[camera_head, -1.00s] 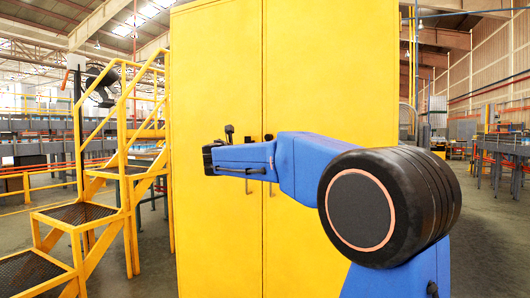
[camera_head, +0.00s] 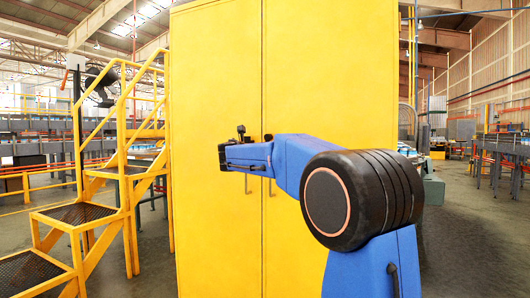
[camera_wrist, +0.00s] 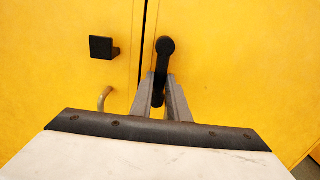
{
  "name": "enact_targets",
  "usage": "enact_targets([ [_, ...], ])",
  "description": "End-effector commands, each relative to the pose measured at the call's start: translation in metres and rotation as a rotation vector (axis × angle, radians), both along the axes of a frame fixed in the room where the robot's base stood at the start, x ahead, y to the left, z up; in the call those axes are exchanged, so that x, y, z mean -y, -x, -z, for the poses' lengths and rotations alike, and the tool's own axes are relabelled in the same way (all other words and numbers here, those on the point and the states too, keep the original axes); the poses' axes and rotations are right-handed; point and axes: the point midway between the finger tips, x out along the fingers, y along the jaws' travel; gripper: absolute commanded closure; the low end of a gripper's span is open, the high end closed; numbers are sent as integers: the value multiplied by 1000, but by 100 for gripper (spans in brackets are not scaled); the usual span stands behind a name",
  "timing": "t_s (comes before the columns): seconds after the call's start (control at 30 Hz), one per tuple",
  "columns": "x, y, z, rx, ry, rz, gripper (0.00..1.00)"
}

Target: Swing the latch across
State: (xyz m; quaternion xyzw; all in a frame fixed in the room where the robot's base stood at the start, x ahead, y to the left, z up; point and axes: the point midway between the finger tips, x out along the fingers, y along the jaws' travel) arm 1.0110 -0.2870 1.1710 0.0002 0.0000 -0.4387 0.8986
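The latch (camera_wrist: 165,47) is a black lever on the right yellow door, its round pivot at the top and its arm hanging down almost upright. A square black catch (camera_wrist: 101,47) sits across the seam on the left door. In the wrist view my gripper (camera_wrist: 160,82) has one grey finger on each side of the latch's lower arm, very close to it; whether they press on it I cannot tell. In the head view the latch's dark top (camera_head: 268,137) shows just above my blue arm, which hides the rest of it and the fingers.
The tall yellow cabinet (camera_head: 325,70) fills the middle. Slim door handles (camera_head: 247,185) flank its seam below my arm; one also shows in the wrist view (camera_wrist: 104,98). A yellow stair platform (camera_head: 125,165) stands at left. Floor to the right is open.

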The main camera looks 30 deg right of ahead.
Motion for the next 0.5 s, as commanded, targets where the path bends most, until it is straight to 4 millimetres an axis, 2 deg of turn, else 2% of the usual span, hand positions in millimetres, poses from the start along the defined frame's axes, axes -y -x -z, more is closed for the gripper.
enact_targets([
  [0.5, -2, -3, 0, 50, -39, 0, 100],
])
